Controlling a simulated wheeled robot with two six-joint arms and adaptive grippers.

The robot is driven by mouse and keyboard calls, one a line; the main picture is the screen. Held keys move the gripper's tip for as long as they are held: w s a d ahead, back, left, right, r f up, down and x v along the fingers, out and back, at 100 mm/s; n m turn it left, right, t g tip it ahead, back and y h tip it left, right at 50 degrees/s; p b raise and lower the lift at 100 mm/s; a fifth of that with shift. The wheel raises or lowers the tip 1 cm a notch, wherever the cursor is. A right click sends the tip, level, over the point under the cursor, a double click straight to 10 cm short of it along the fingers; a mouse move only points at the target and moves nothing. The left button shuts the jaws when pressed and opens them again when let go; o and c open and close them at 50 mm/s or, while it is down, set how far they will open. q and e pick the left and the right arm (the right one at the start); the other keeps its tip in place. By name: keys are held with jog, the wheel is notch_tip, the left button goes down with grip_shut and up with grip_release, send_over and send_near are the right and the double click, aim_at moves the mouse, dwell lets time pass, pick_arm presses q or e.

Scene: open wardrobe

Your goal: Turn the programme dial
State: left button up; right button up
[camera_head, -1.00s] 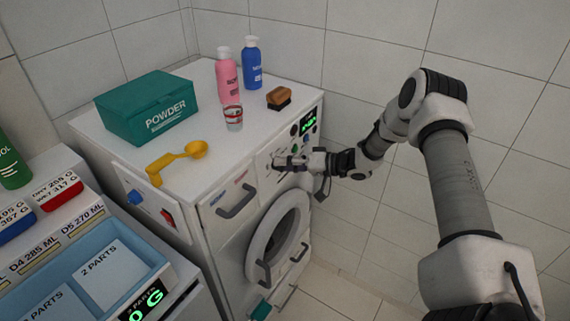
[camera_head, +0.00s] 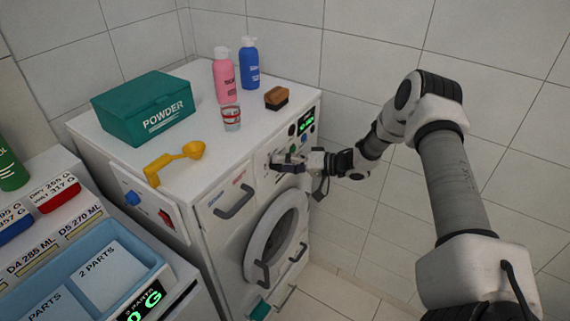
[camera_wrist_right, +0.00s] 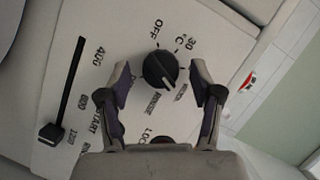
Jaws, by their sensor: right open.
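The programme dial (camera_wrist_right: 160,69) is a round black knob with a pale pointer line on the washing machine's (camera_head: 213,239) white front panel. Printed labels such as OFF and 30 °C surround it in the right wrist view. My right gripper (camera_head: 280,161) is at the panel; in the right wrist view its two fingers (camera_wrist_right: 164,86) are open, one on each side of the dial, with gaps showing between finger and knob. In the head view the gripper hides the dial. My left gripper is not in view.
A black slider (camera_wrist_right: 51,133) sits left of the dial, and a small green display (camera_head: 306,122) is on the panel. A green powder box (camera_head: 145,105), yellow scoop (camera_head: 192,150), pink bottle (camera_head: 224,78), blue bottle (camera_head: 249,65), glass (camera_head: 231,120) and brush (camera_head: 277,97) stand on top.

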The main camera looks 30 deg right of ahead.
jog(key=v, duration=1.2)
jog(key=shift+w, duration=0.1)
